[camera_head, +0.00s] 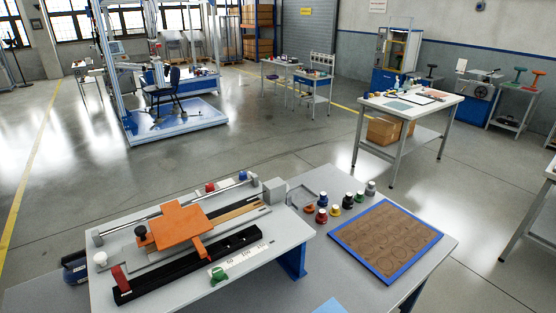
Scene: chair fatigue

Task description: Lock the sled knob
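An orange sled (180,226) sits across the rails of a grey bench fixture (275,252) at the lower left. A black knob (140,232) stands at the sled's left edge; I cannot tell whether it is locked or loose. A green knob (218,275) is by a white scale (240,261) on the fixture's front side. A white knob (100,259) and a red block (121,278) are at the fixture's left end. Neither of my grippers is in view.
Right of the fixture, several coloured knob-like pieces (334,209) stand on the grey table near a blue-edged brown board (385,240). A grey block (274,190) closes the rail's right end. Further back are a white workbench (440,104) and open floor.

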